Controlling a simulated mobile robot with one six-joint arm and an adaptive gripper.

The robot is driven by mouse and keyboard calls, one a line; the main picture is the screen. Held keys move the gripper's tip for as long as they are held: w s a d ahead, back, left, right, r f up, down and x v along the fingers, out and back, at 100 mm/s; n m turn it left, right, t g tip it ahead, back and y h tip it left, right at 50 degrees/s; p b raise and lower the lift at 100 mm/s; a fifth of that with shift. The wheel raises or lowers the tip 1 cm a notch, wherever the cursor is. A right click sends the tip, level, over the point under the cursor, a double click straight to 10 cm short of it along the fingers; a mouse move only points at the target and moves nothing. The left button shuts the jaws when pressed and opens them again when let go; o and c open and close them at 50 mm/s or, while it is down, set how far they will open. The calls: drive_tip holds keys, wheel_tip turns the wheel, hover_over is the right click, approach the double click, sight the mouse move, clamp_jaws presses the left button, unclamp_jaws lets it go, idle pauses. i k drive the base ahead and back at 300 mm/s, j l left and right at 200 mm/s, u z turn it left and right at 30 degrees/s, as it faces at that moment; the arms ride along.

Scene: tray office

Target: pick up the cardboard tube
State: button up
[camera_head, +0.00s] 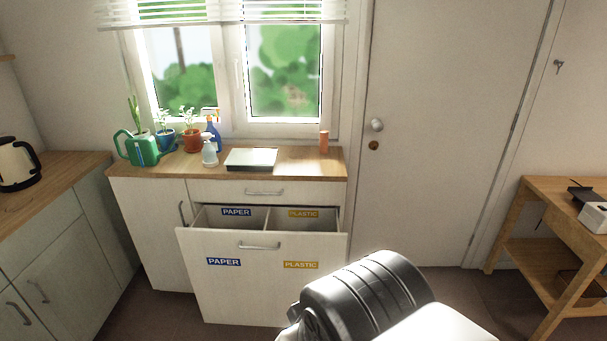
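A small upright orange-brown cylinder (323,141), which looks like the cardboard tube, stands at the right end of the wooden counter (310,167) below the window. It is too small to tell whether it is hollow. Nothing touches it. A dark, ribbed part of my arm shows at the bottom, well in front of the counter. My gripper's fingers do not show.
The pull-out bin drawer (262,278) under the counter is open, with PAPER and PLASTIC compartments. A flat scale-like box (251,159), spray bottles (209,151), plants and a green watering can (140,150) stand left of the cylinder. A wooden table (545,200) is at right.

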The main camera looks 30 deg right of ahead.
sight(324, 134)
drive_tip(key=i+l+u, duration=0.15)
drive_tip(key=l+u, duration=0.3)
drive_tip(key=i+l+u, duration=0.15)
drive_tip(key=u, duration=0.3)
drive_tip(key=l+u, duration=0.5)
drive_tip(key=l, duration=0.65)
drive_tip(key=l+u, duration=0.15)
drive_tip(key=l, duration=0.55)
drive_tip(key=k+l, duration=0.1)
drive_tip(key=l, duration=0.55)
drive_tip(key=l+u, duration=0.1)
drive_tip(key=l, duration=0.6)
drive_tip(key=k+l+u, duration=0.1)
drive_tip(key=l, duration=0.55)
drive_tip(key=k+l, duration=0.1)
drive_tip(key=l, duration=0.55)
